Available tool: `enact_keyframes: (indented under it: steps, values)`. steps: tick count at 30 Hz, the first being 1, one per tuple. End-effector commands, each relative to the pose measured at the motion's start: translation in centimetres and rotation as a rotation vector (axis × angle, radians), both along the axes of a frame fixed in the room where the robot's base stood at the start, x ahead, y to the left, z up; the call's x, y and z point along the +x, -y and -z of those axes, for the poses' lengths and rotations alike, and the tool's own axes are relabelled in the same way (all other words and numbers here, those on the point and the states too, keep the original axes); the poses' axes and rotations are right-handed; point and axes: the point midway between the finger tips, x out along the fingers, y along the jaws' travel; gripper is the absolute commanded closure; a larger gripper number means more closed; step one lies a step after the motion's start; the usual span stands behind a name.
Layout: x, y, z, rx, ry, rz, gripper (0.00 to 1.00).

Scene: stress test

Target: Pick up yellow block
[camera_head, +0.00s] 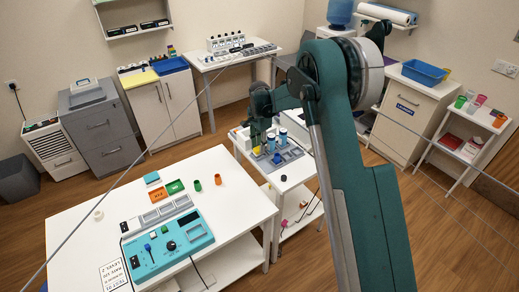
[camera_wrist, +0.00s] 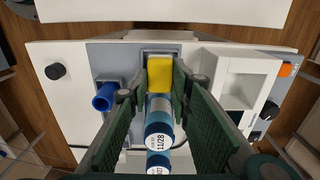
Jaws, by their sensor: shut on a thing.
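The yellow block (camera_wrist: 160,73) shows in the wrist view between the tips of my gripper (camera_wrist: 158,82), which is shut on it. It is at the near end of a pale slot in a grey fixture (camera_wrist: 105,52); whether it still rests in the slot I cannot tell. In the head view the block is a small yellow patch (camera_head: 256,150) under my gripper (camera_head: 257,143), over the small white table. My fingers and arm hide part of it there.
Blue-and-white labelled cylinders (camera_wrist: 158,125) stand close by the block, between my fingers in the wrist view. A blue cup-like piece (camera_wrist: 104,97) sits to the left. A black knob (camera_wrist: 55,71) and a white recessed box (camera_wrist: 240,84) flank the fixture. A teal device (camera_head: 165,245) stands on the front table.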

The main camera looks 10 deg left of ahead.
Motion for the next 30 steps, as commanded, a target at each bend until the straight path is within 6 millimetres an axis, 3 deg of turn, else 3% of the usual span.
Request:
enact_keyframes:
  steps: [15, 21, 30]
  values:
    - [0.0, 0.0, -7.1, 0.0, 0.0, 0.0, 0.89]
    - [0.0, 0.0, -8.2, 0.0, 0.0, 0.0, 0.89]
    - [0.0, 0.0, -8.3, 0.0, 0.0, 0.0, 0.89]
